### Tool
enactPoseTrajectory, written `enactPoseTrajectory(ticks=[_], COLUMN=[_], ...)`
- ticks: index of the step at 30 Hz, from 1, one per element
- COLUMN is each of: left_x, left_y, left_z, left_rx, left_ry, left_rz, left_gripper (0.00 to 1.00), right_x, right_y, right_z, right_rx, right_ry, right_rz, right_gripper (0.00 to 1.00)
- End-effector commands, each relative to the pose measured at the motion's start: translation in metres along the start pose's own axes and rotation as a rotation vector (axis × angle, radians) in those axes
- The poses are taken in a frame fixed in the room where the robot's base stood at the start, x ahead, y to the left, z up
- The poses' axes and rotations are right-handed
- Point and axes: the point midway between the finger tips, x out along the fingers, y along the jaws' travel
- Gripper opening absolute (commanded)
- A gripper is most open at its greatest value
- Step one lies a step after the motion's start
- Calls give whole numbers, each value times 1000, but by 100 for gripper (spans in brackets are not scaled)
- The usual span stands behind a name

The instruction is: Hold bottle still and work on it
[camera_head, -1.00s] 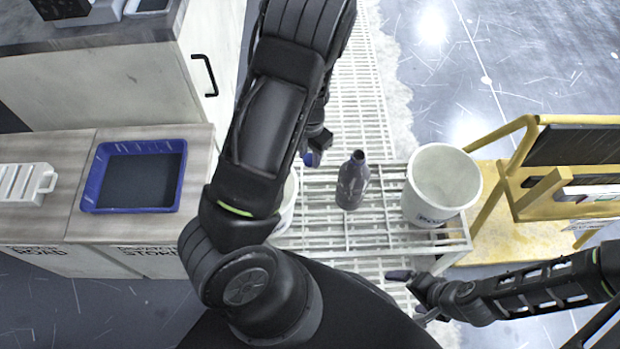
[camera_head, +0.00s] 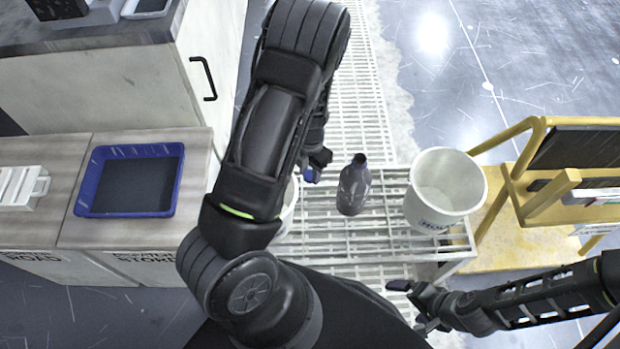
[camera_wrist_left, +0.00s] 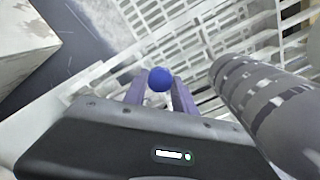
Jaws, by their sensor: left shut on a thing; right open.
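A grey-purple bottle (camera_head: 353,188) with a dark neck stands upright on the white slatted rack, between two white buckets. My left gripper (camera_head: 311,174) is just left of the bottle, apart from it. In the left wrist view, its purple fingers are shut on a small round blue thing (camera_wrist_left: 159,79), possibly a cap. The bottle (camera_wrist_left: 268,108) shows there as a large banded grey shape on the right. My right gripper (camera_head: 410,304) is open and empty at the rack's near side, below the bottle in the picture.
A white bucket (camera_head: 446,187) stands right of the bottle; another (camera_head: 289,207) is partly hidden behind my left arm. The slatted rack (camera_head: 335,236) is bare in front of the bottle. A blue tray (camera_head: 84,195) sits on the left counter. A yellow frame (camera_head: 520,160) stands at the right.

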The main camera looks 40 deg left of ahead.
Motion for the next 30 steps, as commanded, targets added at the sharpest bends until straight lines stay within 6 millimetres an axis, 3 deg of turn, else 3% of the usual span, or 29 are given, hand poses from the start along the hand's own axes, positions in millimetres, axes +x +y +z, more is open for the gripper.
enactPoseTrajectory(ticks=[10,23,24,30], left_x=[37,42,41,40], left_y=[0,0,0,0], left_z=[-1,0,0,0], left_rx=[-1,0,0,0], left_ry=[2,0,0,0], left_rz=[-1,0,0,0], left_gripper=[0,0,35,51], right_x=[15,16,16,15], right_y=[6,6,6,6], right_z=[0,0,0,0], right_rx=[1,1,1,2], right_ry=[0,0,0,1], right_rz=[0,0,0,0], right_gripper=[95,95,95,95])
